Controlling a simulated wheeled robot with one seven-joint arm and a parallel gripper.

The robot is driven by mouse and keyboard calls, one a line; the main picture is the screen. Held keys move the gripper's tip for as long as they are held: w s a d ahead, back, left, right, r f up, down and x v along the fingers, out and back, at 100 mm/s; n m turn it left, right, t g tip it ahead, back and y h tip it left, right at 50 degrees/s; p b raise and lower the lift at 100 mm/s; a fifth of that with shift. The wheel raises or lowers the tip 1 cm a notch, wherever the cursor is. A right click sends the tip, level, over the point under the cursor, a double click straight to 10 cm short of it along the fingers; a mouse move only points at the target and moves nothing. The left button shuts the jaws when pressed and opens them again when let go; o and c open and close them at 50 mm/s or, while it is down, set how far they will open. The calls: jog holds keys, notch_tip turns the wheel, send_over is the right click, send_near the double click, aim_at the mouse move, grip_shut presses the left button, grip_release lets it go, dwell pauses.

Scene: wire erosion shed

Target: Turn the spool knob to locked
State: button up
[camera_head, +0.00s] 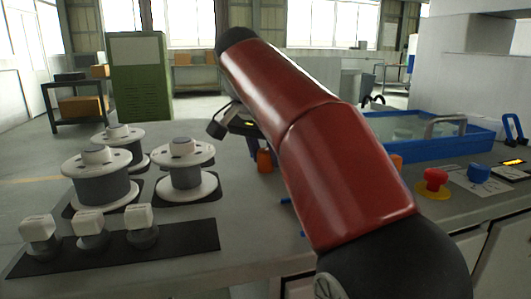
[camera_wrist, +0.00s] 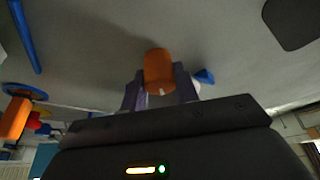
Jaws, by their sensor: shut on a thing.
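An orange knob (camera_wrist: 159,66), a short cylinder with a small white mark on its lower end, stands between the two fingers of my gripper (camera_wrist: 160,86) in the wrist view. The fingers are shut on its sides. In the head view the orange knob (camera_head: 264,160) shows on the grey bench just below my gripper (camera_head: 262,150), left of my red arm. I cannot read any lock marking near it, nor tell which way the white mark points on a scale.
Several wire spools (camera_head: 100,178) stand at the left, with white square blocks (camera_head: 90,222) on a black strip before them. A blue-rimmed tank (camera_head: 440,152), a red mushroom button (camera_head: 434,180) and a blue knob (camera_head: 479,172) are at the right. My arm hides the bench's middle.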

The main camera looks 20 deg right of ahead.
jog(key=o, duration=1)
jog(key=shift+c, duration=0.2)
jog(key=shift+r, duration=0.1)
jog(key=v, duration=0.7)
jog(key=shift+s+r, duration=0.15)
jog(key=shift+r, duration=0.15)
jog(key=shift+a, duration=0.15)
